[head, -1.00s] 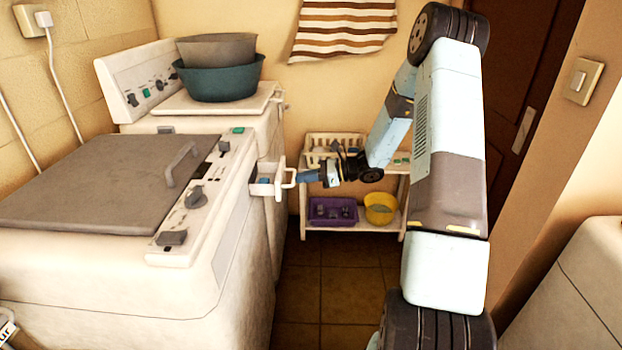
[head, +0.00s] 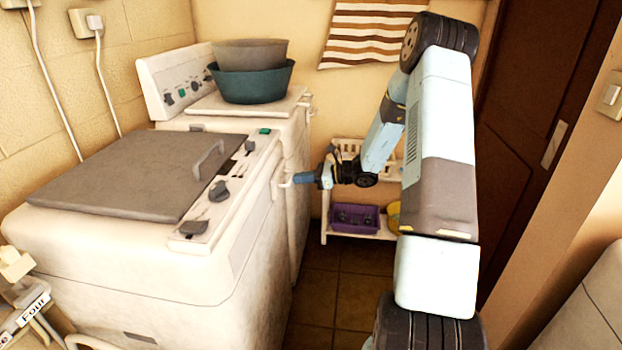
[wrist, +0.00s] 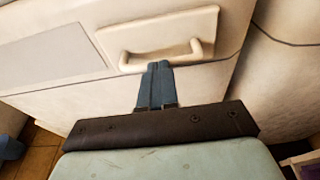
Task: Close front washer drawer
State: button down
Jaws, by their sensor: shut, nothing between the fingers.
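The front washer (head: 150,250) is the nearer white machine with a grey lid. Its drawer (head: 279,178) is at the top right of its front and looks flush with it; no open tray shows. In the wrist view the drawer front (wrist: 150,36) is a cream panel with a curved bar handle (wrist: 185,54). My gripper (head: 297,178) is shut and empty, its fingertips at the handle. In the wrist view the blue-grey fingertips (wrist: 160,66) meet the handle's lower edge; whether they touch it I cannot tell.
A second washer (head: 255,118) stands behind, with stacked basins (head: 250,80) on top. A white shelf (head: 326,222) with a purple basket (head: 355,219) stands at the back. Tiled floor (head: 335,295) is free right of the front washer.

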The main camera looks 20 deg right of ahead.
jog(key=shift+a+r, duration=0.1)
jog(key=shift+a, duration=0.25)
jog(key=v, duration=1.4)
jog(key=shift+d, duration=0.4)
jog(key=s+a+r+n+g+h, duration=0.6)
jog(key=s+a+r+n, duration=0.6)
jog(key=s+a+r, duration=0.15)
jog(key=s+r+n+t+h, duration=0.2)
jog(key=s+r+n+h, duration=0.2)
jog(key=s, duration=0.6)
jog(key=s+r+n+t+h, duration=0.2)
jog(key=s+r+n, duration=0.4)
jog(key=s, duration=0.4)
jog(key=shift+s+r+n+t+h, duration=0.3)
jog(key=shift+r+n+h, duration=0.1)
jog(key=shift+n+h, duration=0.4)
